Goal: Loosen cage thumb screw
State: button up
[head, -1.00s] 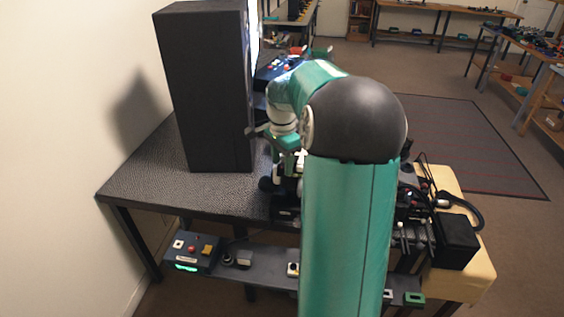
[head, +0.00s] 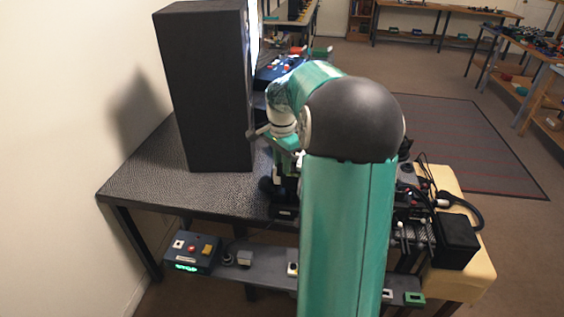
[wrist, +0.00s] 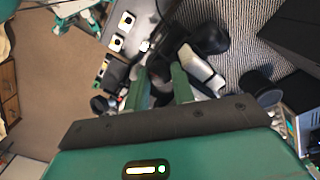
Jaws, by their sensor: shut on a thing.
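In the wrist view my gripper (wrist: 161,78) has its two green fingers on either side of a dark part (wrist: 160,92), and it is shut on this part. It appears to be the cage thumb screw, but its shape is mostly hidden between the fingers. Black and white fixture parts (wrist: 202,70) lie just beyond and to the right of the fingertips. In the head view my green arm covers the gripper and the screw, and only bits of the dark bench equipment (head: 284,195) show at its left side.
A tall black panel (head: 205,90) stands on the textured bench (head: 150,180) left of my arm. A control box (head: 192,255) with a green display sits on the lower shelf (head: 265,275). A black box (head: 455,240) and cables are at the right. The bench's left part is clear.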

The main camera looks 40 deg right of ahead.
jog(key=n, duration=0.4)
jog(key=shift+r+n, duration=0.1)
jog(key=shift+n, duration=0.2)
jog(key=n, duration=0.9)
jog(key=shift+n, duration=1.8)
jog(key=o, duration=1)
notch_tip(320, 180, up, 14)
